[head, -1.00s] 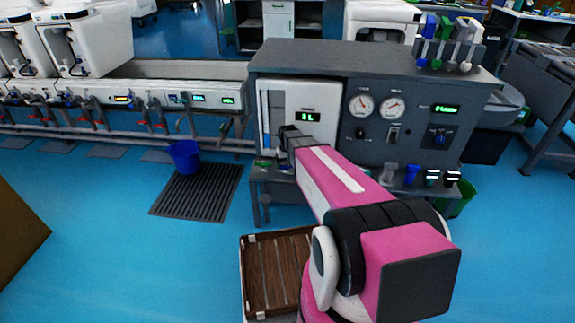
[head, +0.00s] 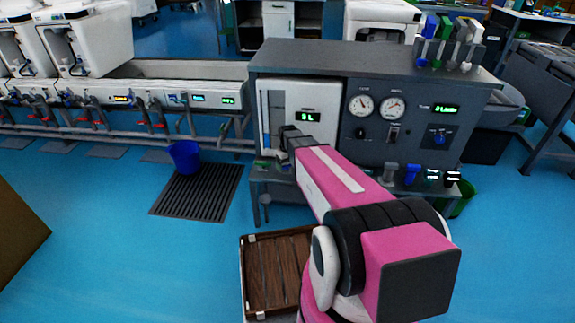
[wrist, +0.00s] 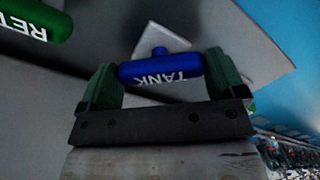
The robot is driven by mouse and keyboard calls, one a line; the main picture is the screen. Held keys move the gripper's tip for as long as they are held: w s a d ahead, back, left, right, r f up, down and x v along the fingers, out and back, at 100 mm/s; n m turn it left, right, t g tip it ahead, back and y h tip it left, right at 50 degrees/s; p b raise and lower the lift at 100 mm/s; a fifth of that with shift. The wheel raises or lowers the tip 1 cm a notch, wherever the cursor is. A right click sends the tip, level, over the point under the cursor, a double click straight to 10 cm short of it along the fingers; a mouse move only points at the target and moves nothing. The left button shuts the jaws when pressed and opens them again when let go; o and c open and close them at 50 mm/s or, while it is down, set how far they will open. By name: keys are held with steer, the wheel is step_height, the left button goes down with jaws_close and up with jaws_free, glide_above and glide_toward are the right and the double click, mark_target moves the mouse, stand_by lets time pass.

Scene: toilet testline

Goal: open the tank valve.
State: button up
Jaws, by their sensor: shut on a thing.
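The tank valve handle (wrist: 162,70) is a blue bar marked TANK, seen upside down in the wrist view. It lies across between the two green fingers of my gripper (wrist: 164,80), which is shut on it. A blue stem shows behind the handle. In the head view my gripper (head: 288,142) is at the lower front of the white panel with the tall gauge (head: 298,97). The handle is hidden there behind my arm.
A green handle (wrist: 36,18), its lettering cut off, is close by at upper left in the wrist view. A wooden crate (head: 250,275) stands on the floor below. A blue bucket (head: 185,157) stands by a floor grate (head: 196,195) at left.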

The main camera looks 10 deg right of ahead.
mark_target(288, 164)
steer(key=o, duration=0.6)
steer(key=shift+o, duration=0.2)
step_height(288, 164, up, 11)
steer(key=shift+f, duration=0.1)
steer(key=s+r+m, duration=0.1)
steer(key=s+m, duration=0.3)
steer(key=s, duration=1.7)
steer(key=shift+s+r+m, duration=0.3)
steer(key=shift+s+r, duration=0.05)
steer(key=shift+r, duration=0.05)
